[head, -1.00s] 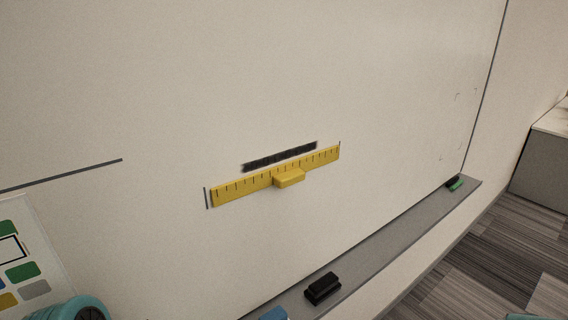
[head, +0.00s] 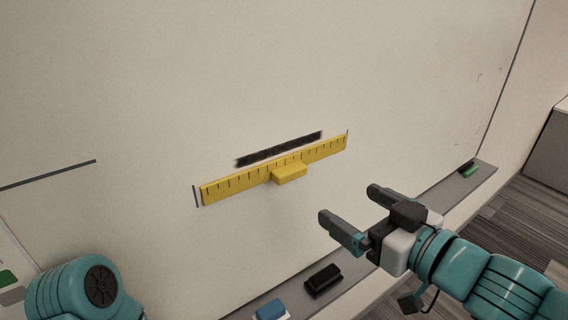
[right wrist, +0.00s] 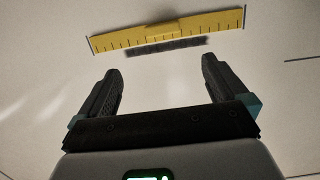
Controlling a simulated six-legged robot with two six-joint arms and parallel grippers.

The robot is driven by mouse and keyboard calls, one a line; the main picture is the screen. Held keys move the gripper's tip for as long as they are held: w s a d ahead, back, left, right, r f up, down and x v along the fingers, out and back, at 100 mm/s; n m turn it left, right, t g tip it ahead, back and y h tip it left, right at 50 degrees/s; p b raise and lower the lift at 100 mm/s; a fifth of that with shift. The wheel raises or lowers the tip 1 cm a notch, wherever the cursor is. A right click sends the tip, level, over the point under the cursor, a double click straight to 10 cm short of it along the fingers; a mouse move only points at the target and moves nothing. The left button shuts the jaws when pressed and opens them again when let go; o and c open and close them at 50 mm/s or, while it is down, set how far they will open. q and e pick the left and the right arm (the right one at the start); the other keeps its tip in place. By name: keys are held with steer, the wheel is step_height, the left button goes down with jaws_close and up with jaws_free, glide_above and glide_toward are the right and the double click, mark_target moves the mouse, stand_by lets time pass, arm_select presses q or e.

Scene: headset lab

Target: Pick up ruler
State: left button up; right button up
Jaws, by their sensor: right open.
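The yellow ruler (head: 235,184) lies flat against the whiteboard, slightly tilted, with a raised yellow block handle (head: 289,173) at its middle. My right gripper (head: 350,212) is open and empty, to the lower right of the ruler and apart from it. In the right wrist view the ruler (right wrist: 125,38) shows beyond my two spread fingers (right wrist: 160,82), with nothing between them. My left arm shows at the lower left of the head view, but its gripper is not visible.
A thick dark streak (head: 280,149) is on the whiteboard (head: 200,80) just above the ruler. The tray (head: 425,199) below holds a black eraser (head: 323,280), a blue eraser (head: 270,310) and a green-and-black item (head: 467,169).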

steer(key=b, duration=0.3)
glide_toward(293, 170)
steer(key=x, duration=0.3)
steer(key=shift+w+a+f, duration=0.15)
steer(key=shift+w+f, duration=0.15)
steer(key=x, duration=0.5)
steer(key=shift+r, duration=0.15)
steer(key=shift+w+a, duration=0.2)
steer(key=shift+a, duration=0.15)
steer(key=shift+s+d+r, duration=0.25)
steer(key=shift+s, duration=0.05)
steer(key=shift+w+a+f, duration=0.2)
steer(key=shift+w, duration=0.15)
steer(key=c, duration=1)
steer(key=shift+c, duration=0.8)
arm_select(q)
steer(key=f, duration=0.2)
steer(key=shift+s+d+f, duration=0.15)
steer(key=shift+s+f, duration=0.2)
steer(key=shift+s, duration=0.05)
arm_select(e)
steer(key=shift+s+d+r, duration=0.1)
steer(key=shift+s+d, duration=0.05)
steer(key=shift+s, duration=0.1)
